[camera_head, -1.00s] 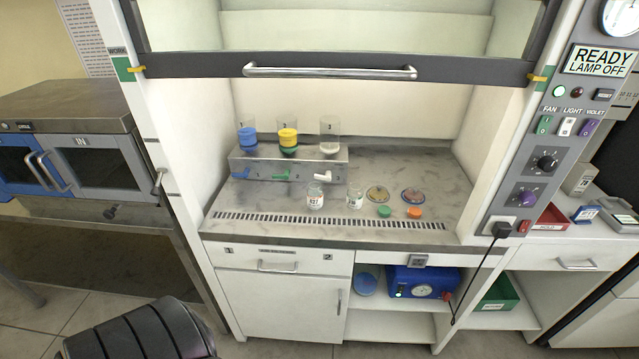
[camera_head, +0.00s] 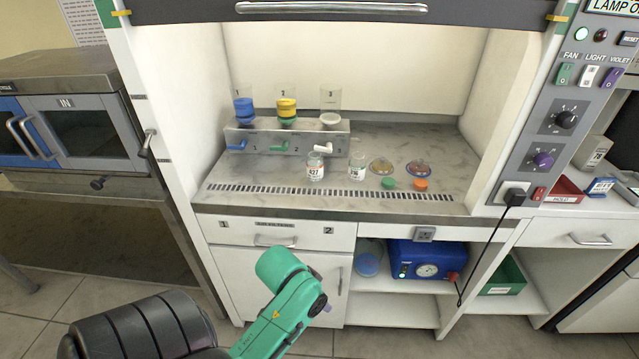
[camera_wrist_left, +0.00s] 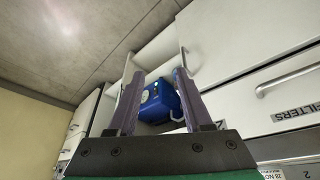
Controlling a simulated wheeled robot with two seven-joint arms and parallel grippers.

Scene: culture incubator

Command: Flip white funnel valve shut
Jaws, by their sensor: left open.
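The white funnel (camera_head: 330,120) is the rightmost of three cups on the grey rack (camera_head: 245,140) in the hood. Its white valve handle (camera_head: 313,148) sticks out of the rack front and tilts steeply, unlike the flatter blue handle (camera_head: 238,147) and green handle (camera_head: 281,148). My left gripper (camera_wrist_left: 158,74) is open and empty in the left wrist view, with a blue device showing between its fingers. In the head view my green left arm is low, in front of the cabinet, well below the rack; its fingers cannot be made out there. My right gripper is not in view.
The hood sash is raised. Bottle 427 (camera_head: 315,167), another bottle (camera_head: 357,166), two dishes and green and orange caps stand on the worktop. The blue device (camera_head: 427,262) sits on a shelf below. Air before the rack is clear.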

